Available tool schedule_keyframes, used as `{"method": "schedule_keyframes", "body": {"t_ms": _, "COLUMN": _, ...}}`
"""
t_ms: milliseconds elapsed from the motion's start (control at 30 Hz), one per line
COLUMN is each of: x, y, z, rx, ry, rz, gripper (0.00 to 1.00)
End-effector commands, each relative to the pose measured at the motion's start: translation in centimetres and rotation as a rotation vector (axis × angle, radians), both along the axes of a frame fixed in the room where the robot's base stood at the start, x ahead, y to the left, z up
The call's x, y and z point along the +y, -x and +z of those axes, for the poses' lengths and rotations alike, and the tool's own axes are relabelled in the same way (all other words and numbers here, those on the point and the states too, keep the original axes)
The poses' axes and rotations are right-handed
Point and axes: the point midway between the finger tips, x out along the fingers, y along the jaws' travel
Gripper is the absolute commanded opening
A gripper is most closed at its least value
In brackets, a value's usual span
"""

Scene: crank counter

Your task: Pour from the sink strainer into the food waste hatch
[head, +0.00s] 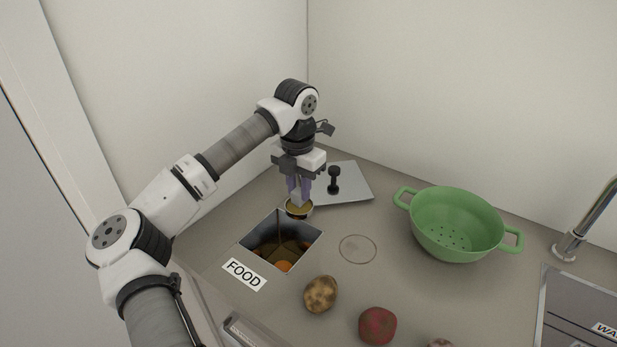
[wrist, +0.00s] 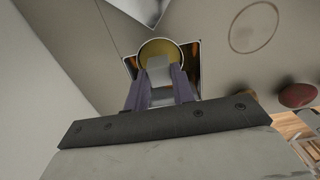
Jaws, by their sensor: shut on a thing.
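The sink strainer (head: 298,211) is a small round metal cup with yellow-brown contents inside its rim. My gripper (head: 299,194) points down, its purple fingers shut on the strainer's grey grip. In the wrist view, the strainer (wrist: 160,47) sits just beyond the fingertips (wrist: 158,75). It is held by the back right edge of the food waste hatch (head: 304,233) and looks about upright. The hatch is an open square hole in the counter, labelled FOOD, with dark scraps and an orange piece inside. No stream from the strainer is clearly visible.
A metal lid with a black knob (head: 334,180) lies behind the hatch. A thin ring mark (head: 358,249) lies to its right. Walls close the back and left.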

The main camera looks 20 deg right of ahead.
Motion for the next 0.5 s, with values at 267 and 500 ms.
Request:
{"method": "schedule_keyframes", "body": {"t_ms": 267, "x": 0.4, "y": 0.2, "z": -1.1, "rx": -0.039, "ry": 0.061, "rz": 0.001, "gripper": 0.00}}
{"method": "schedule_keyframes", "body": {"t_ms": 500, "x": 0.8, "y": 0.5, "z": -1.6, "rx": -0.094, "ry": 0.143, "rz": -0.001, "gripper": 0.00}}
